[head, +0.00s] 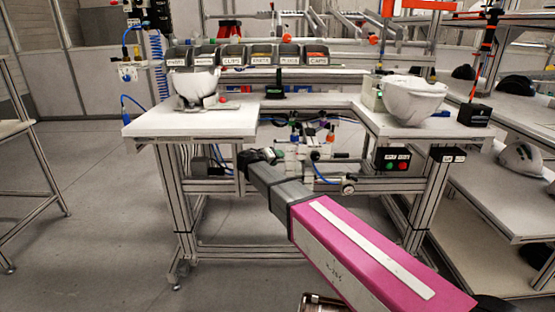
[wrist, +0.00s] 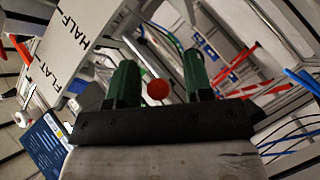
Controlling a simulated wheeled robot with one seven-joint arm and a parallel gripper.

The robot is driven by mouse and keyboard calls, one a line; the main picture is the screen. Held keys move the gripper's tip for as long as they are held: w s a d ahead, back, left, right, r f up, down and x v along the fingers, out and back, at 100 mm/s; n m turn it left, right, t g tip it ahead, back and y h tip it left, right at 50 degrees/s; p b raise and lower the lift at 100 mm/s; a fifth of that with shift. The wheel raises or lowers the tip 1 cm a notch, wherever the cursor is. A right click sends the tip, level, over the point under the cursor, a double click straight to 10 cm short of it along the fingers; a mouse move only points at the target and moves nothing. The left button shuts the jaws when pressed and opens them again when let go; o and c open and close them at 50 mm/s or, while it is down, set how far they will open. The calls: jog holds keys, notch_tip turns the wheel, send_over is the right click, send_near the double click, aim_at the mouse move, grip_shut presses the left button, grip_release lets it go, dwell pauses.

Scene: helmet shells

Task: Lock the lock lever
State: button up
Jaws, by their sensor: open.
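A red ball knob (wrist: 157,89) shows in the wrist view between the two green fingers of my gripper (wrist: 160,82). I take it for the end of the lock lever; its shaft is hidden or too blurred to make out. The fingers are apart and I see nothing clamped between them. I cannot tell how deep the knob sits between them. In the head view, my dark gripper (head: 258,156) is under the left part of the white workbench (head: 190,127), left of a fixture with coloured knobs (head: 310,140). A small red knob (head: 222,97) also shows below the left helmet shell (head: 195,84).
A white panel marked FLAT and HALF (wrist: 85,45) is at upper left in the wrist view. Labelled bins (head: 247,54) stand behind the bench. Another white shell (head: 412,97) is on the bench's right side. Blue hoses and bench legs surround my gripper.

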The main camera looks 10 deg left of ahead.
jog(key=v, duration=0.9)
jog(key=shift+s+a+r, duration=0.15)
jog(key=shift+s+r, duration=0.05)
jog(key=shift+s, duration=0.15)
